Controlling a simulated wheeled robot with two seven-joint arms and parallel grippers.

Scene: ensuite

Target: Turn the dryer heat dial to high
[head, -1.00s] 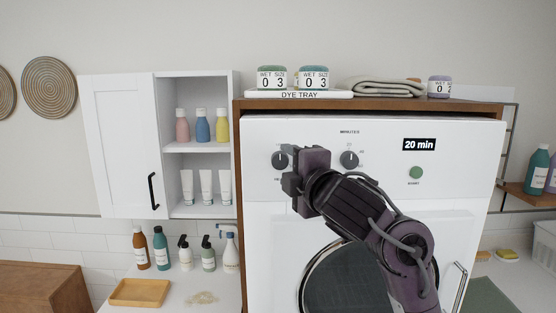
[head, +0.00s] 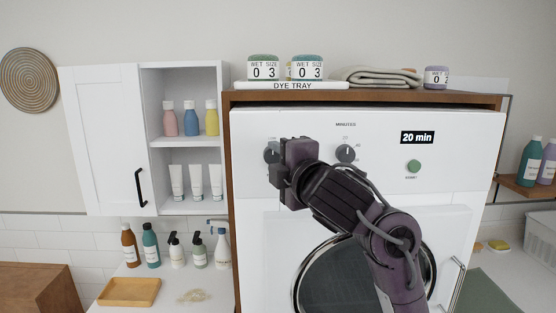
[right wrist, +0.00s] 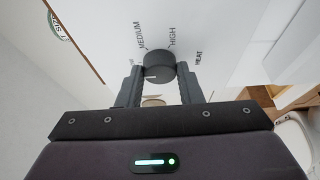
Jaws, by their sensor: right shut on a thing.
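The heat dial (head: 269,155) is a dark round knob at the left of the white dryer's (head: 455,150) control panel, partly hidden by my right gripper. In the right wrist view the dial (right wrist: 158,66) sits between the fingertips, with MEDIUM printed to its upper left, HIGH to its upper right and HEAT farther right. I cannot clearly tell where its pointer aims. My right gripper (head: 276,168) is at the panel; its fingers (right wrist: 159,80) are shut on the dial's sides. My left gripper is not in view.
The minutes dial (head: 345,153) is just right of my right gripper. A "20 min" display (head: 417,137) and green start button (head: 414,166) are farther right. A dye tray (head: 291,86) and folded towel (head: 376,77) lie on top. An open-shelved cabinet (head: 188,140) stands left.

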